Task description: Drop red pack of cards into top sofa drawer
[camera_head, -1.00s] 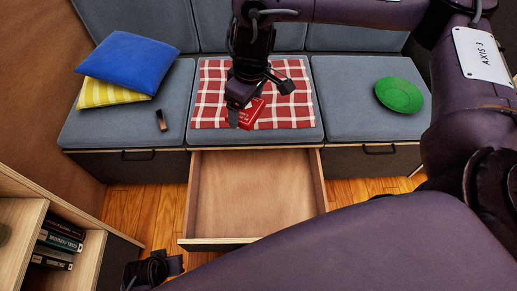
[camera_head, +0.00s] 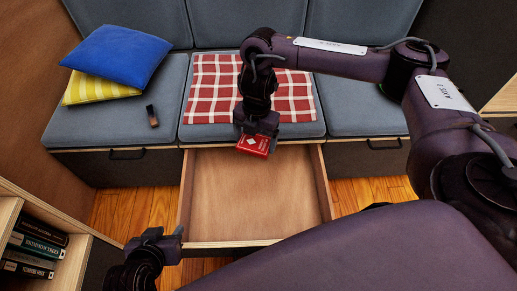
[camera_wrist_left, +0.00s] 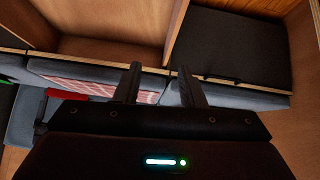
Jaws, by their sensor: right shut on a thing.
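The red pack of cards (camera_head: 254,146) is held in my right gripper (camera_head: 256,131), whose fingers are shut on it. In the head view the pack appears over the back end of the open drawer (camera_head: 252,195), by the front edge of the middle seat. The drawer is pulled out and its visible floor is empty. My left gripper (camera_head: 165,238) is low at the drawer's front left corner, apart from the pack. The left wrist view shows its two fingers (camera_wrist_left: 158,84) spread, with nothing between them.
A red checked cloth (camera_head: 215,91) lies on the middle seat. A blue cushion (camera_head: 115,54) and a yellow striped cushion (camera_head: 98,88) lie on the left seat, with a small dark object (camera_head: 152,116) nearby. A shelf with books (camera_head: 36,245) stands at lower left.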

